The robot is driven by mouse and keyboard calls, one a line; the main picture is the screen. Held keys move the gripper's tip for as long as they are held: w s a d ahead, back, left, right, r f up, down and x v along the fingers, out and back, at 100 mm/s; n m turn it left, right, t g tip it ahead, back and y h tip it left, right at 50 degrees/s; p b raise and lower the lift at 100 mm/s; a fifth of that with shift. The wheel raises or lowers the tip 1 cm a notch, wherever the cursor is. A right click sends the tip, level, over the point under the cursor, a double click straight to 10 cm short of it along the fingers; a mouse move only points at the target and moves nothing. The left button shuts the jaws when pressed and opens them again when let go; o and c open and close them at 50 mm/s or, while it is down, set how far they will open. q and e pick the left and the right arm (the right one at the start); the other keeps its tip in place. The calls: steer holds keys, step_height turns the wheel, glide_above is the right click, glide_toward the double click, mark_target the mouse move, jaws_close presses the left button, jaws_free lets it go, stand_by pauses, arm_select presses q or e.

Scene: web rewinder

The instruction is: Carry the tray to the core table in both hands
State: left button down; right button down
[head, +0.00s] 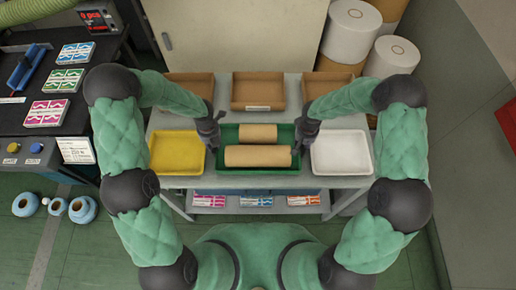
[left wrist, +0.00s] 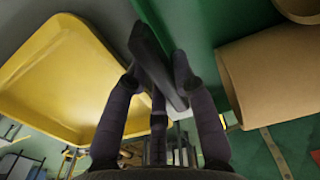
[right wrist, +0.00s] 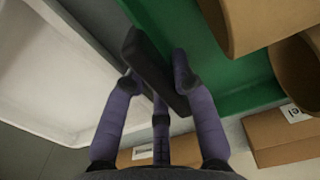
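The green tray (head: 280,171) is at the middle of the grey table, between a yellow tray and a white tray. Two brown cardboard cores (head: 258,156) lie side by side in it. My left gripper (head: 211,138) is at the tray's left end; in the left wrist view its fingers (left wrist: 158,78) lie on both sides of a dark handle bar (left wrist: 150,50) along the green wall. My right gripper (head: 304,140) is at the right end, with its fingers (right wrist: 157,78) likewise around a dark bar (right wrist: 145,55). Both look shut on the handles. Whether the tray is lifted I cannot tell.
The yellow tray (head: 176,152) and white tray (head: 341,152) stand close on either side. Brown boxes (head: 258,91) line the back of the table (head: 222,84). A dark bench (head: 85,128) is at the left. White rolls (head: 351,31) stand behind right. Blue rings (head: 82,209) lie on the floor.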

arm_select(q)
steer(key=shift+r, duration=0.1)
stand_by(0.3)
